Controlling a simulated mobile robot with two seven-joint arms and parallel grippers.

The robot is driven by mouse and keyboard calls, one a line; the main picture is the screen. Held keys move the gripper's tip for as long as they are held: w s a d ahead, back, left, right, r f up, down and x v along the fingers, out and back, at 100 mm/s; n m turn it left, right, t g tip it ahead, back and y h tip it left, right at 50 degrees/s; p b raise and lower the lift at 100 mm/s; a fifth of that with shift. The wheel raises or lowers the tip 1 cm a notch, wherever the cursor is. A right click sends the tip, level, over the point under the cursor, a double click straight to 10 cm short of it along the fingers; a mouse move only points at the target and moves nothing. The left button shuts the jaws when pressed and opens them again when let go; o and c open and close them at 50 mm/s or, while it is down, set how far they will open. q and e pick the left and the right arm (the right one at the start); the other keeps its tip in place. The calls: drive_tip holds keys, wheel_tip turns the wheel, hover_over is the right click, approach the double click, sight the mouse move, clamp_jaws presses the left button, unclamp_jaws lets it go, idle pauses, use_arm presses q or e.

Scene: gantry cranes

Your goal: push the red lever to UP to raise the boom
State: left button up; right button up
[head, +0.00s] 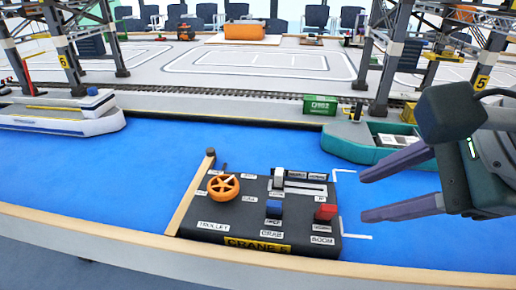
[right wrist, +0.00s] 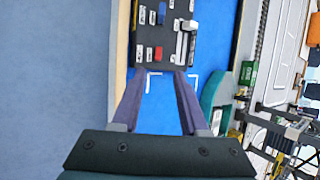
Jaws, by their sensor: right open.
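The red lever (head: 326,212) stands at the right front of the black control box (head: 230,226), above the BOOM label. It also shows in the right wrist view (right wrist: 158,53), just beyond the fingertips. A blue lever (head: 273,208) is left of it, and an orange wheel (head: 223,186) is at the box's left. My right gripper (head: 364,198) is open and empty, to the right of the box, its fingers pointing left toward the red lever with a gap between. In the right wrist view the open fingers (right wrist: 164,74) reach the box's edge. My left gripper is not in view.
A grey lever (head: 279,178) stands in a slot behind the red one. A teal ship (head: 345,145) lies behind my right gripper, a white ship (head: 65,115) at the left. Crane legs (head: 378,70) rise beyond. The blue surface (head: 150,165) left of the box is clear.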

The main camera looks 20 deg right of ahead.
sight(333, 208)
drive_tip(key=x, duration=0.3)
drive_tip(key=b+x, duration=0.1)
drive_tip(key=x, duration=0.5)
drive_tip(key=shift+a+f, duration=0.1)
drive_tip(key=shift+a, duration=0.25)
clamp_jaws()
